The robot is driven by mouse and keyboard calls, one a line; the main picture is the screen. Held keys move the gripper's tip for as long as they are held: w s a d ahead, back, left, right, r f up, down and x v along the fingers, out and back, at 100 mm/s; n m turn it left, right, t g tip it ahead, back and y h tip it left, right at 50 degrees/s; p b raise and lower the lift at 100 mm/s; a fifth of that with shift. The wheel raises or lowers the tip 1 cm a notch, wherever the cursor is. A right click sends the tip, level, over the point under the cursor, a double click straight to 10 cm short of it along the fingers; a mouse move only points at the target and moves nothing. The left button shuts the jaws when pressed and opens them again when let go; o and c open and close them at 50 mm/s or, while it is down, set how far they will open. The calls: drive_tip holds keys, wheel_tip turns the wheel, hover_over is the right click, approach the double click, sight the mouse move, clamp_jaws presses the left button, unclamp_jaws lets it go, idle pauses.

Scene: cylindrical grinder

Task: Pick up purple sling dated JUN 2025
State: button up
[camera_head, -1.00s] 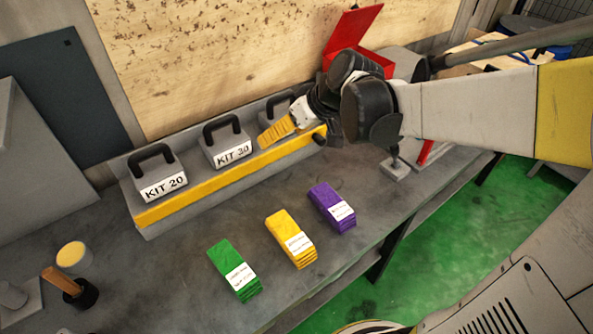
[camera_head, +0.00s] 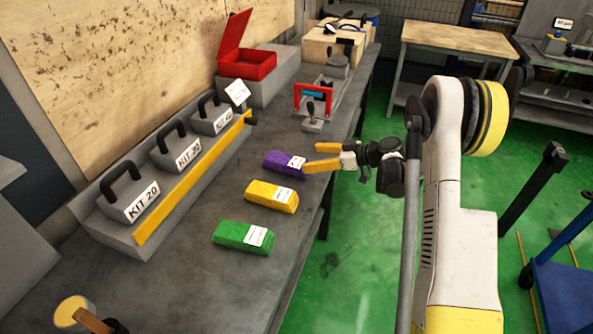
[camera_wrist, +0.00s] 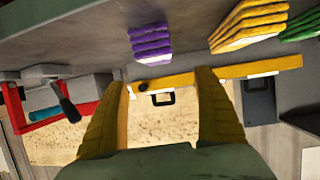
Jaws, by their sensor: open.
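The purple sling (camera_head: 278,161) is a folded stack lying flat on the grey workbench (camera_head: 200,285), with a white label on its right end; the label's text is too small to read. In the wrist view the purple sling (camera_wrist: 150,42) shows its layered end, above and between the fingertips. My gripper (camera_head: 318,158) has two yellow fingers spread apart, empty, just right of the sling's labelled end near the bench edge. In the wrist view my gripper (camera_wrist: 163,78) is also open, with nothing between its fingers.
A yellow sling (camera_head: 268,196) and a green sling (camera_head: 240,236) lie in a row nearer the camera. Kit weights such as KIT 20 (camera_head: 130,197) stand on a yellow-edged rack behind. A red box (camera_head: 248,64) and a red-framed device (camera_head: 314,98) stand farther back.

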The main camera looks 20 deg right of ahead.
sight(287, 159)
drive_tip(key=b+x, duration=0.1)
drive_tip(key=x, duration=0.4)
drive_tip(key=shift+w+f, duration=0.1)
drive_tip(key=shift+w, duration=0.05)
drive_tip(key=b+x, duration=0.1)
drive_tip(key=x, duration=0.1)
drive_tip(key=b+x, duration=0.1)
drive_tip(key=x, duration=0.1)
drive_tip(key=shift+w+f+b, duration=0.15)
drive_tip(key=shift+f+b, duration=0.15)
drive_tip(key=shift+f, duration=0.1)
drive_tip(key=shift+w+a, duration=0.15)
drive_tip(key=shift+a, duration=0.05)
drive_tip(key=shift+d+r, duration=0.1)
drive_tip(key=c, duration=1.5)
